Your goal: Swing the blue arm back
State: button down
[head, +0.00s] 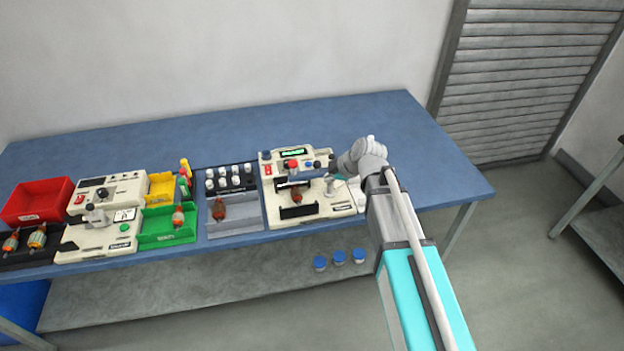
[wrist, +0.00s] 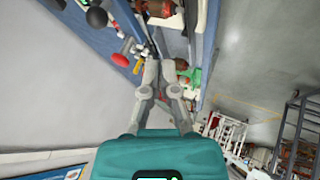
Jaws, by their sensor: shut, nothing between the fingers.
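I cannot make out a distinct blue arm; part of the machine's right side is behind my arm. My gripper (wrist: 163,70) is shut and empty in the wrist view. Its fingers point towards the bench, with a red knob (wrist: 121,59) and a black ball (wrist: 97,17) to their left. Contact with the machine cannot be told.
Left of the machine are a grey tray (head: 236,226) with an armature, white-capped spools (head: 209,184), a green bin (head: 160,240), a second cream machine (head: 98,238) and a red bin (head: 37,200). The bench's right end is clear. Blue-lidded jars (head: 339,257) stand on the shelf below.

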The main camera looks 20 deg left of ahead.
aim_at(310, 178)
jog(key=shift+f, duration=0.1)
jog(key=shift+w+a+f+b, duration=0.9)
jog(key=shift+a+f+b, duration=0.4)
jog(key=shift+b, duration=0.05)
jog(key=shift+w+a+f+b, duration=0.95)
jog(key=shift+a+f+b, duration=0.35)
jog(key=shift+w+a+f+b, duration=0.9)
jog(key=shift+a+f+b, duration=0.4)
jog(key=shift+b, duration=0.05)
